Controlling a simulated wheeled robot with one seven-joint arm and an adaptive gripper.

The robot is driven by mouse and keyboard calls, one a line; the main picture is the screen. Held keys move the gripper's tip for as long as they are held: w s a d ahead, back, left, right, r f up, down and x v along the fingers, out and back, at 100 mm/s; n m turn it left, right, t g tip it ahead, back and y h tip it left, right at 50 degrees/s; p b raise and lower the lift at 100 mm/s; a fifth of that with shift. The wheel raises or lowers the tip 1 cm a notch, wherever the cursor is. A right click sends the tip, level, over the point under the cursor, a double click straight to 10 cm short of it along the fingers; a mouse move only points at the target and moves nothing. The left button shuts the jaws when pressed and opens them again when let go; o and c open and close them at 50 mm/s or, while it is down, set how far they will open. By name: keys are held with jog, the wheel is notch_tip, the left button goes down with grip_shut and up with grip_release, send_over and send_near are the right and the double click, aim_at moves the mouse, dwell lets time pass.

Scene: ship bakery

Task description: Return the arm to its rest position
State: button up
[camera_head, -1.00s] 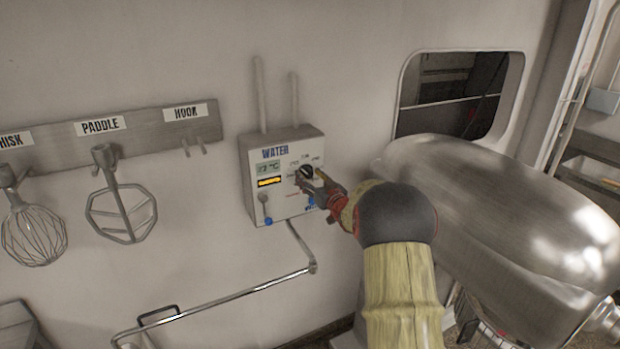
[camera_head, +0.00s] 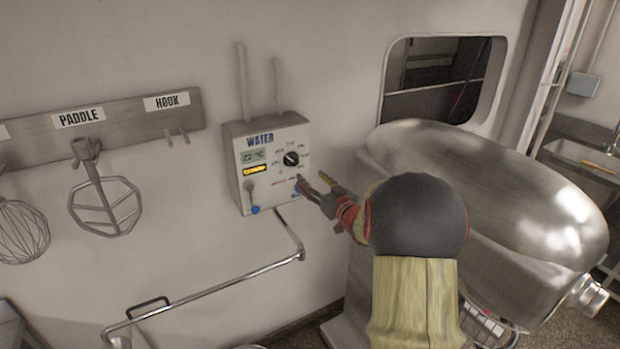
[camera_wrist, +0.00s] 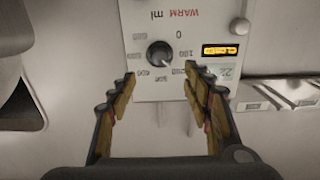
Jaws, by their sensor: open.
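My gripper (camera_head: 314,183) is open and empty, in front of the lower right of the water panel (camera_head: 236,170) in the head view. My arm comes up from the bottom, right of the middle. The panel is a grey-white wall box with a "WATER" label, a display, a lit yellow readout and a black dial (camera_head: 291,158). In the wrist view the two fingers (camera_wrist: 160,82) are spread apart, with the dial (camera_wrist: 160,54) just beyond and between their tips. The fingers appear apart from the dial. The panel is upside down in that view.
A large metal mixer (camera_head: 490,190) stands right beside my arm. A jointed water pipe (camera_head: 225,287) sticks out below the panel. A rack (camera_head: 110,130) on the left wall holds a paddle (camera_head: 105,205) and a whisk (camera_head: 22,230). A wall opening (camera_head: 440,75) is behind the mixer.

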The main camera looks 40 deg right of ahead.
dwell(0.5)
jog(key=s+d+f+m+g+h, duration=0.1)
jog(key=s+d+f+g, duration=0.15)
jog(key=f, duration=0.25)
jog(key=s+d+f+g+h, duration=0.1)
jog(key=s+d+f+g, duration=0.15)
jog(key=f, duration=0.25)
jog(key=s+a+f+m+g, duration=0.2)
jog(key=s+a+f+g, duration=0.25)
jog(key=s, duration=0.35)
jog(key=s+a+r+n+y+b, duration=0.1)
jog(key=s+a, duration=0.4)
jog(key=a, duration=0.9)
jog(key=s+a+r+n+g+y+b, duration=0.1)
jog(key=s+a+b, duration=0.4)
jog(key=a, duration=0.8)
jog(key=s+a+r+n+g+y+b, duration=0.1)
jog(key=s+a, duration=0.6)
jog(key=a, duration=0.7)
notch_tip(320, 180, up, 2)
jog(key=n+y+b, duration=0.1)
jog(key=n+y, duration=0.1)
jog(key=y, duration=0.1)
jog(key=shift+s+a+n+b, duration=0.2)
jog(key=shift+a+n+b, duration=0.1)
jog(key=shift+n+b, duration=0.1)
